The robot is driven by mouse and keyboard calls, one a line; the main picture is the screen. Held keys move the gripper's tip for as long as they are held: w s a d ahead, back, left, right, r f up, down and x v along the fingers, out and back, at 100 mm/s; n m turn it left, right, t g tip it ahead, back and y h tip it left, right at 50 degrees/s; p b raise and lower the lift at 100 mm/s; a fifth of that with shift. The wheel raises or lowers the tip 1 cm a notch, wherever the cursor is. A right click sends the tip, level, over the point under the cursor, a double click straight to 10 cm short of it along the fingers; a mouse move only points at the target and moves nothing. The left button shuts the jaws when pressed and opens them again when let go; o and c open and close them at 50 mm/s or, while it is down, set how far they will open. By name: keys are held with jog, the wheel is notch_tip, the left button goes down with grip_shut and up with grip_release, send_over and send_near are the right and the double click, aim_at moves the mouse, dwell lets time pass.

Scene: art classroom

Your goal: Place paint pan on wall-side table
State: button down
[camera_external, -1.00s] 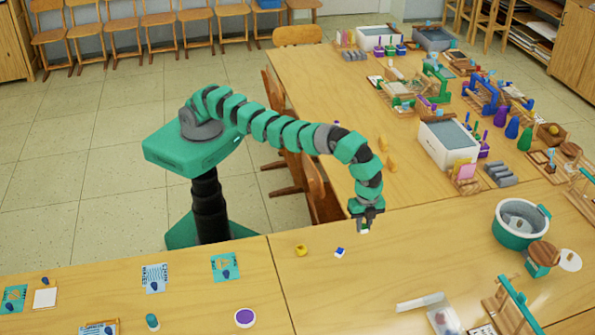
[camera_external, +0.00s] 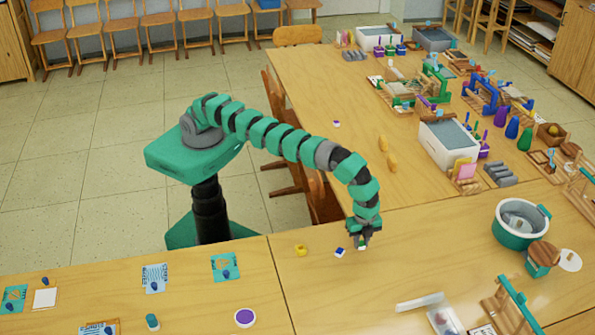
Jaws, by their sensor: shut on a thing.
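Whether the pan touches the tabletop I cannot tell. A blue-and-white paint pan (camera_external: 339,252) stands on this table just left of my gripper. A yellow one (camera_external: 300,250) is further left. Another small white pan with a dark reddish top (camera_external: 336,124) sits alone on the long back table (camera_external: 310,75). Which table is the wall-side one I cannot tell for certain.
A green-and-white tub (camera_external: 520,223) is to the right, and a pale strip (camera_external: 420,301) lies in front. Cards (camera_external: 225,267) and a purple-topped pot (camera_external: 244,317) are at left. The tabletop around my gripper is mostly clear.

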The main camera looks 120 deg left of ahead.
aim_at(361, 243)
jog(key=c, duration=1.3)
grip_release()
notch_tip(361, 243, up, 8)
jog(key=p, duration=0.3)
jog(key=shift+f, duration=0.15)
notch_tip(361, 243, up, 4)
jog(key=p, duration=0.4)
jog(key=shift+r+p, duration=0.2)
jog(key=shift+p, duration=0.2)
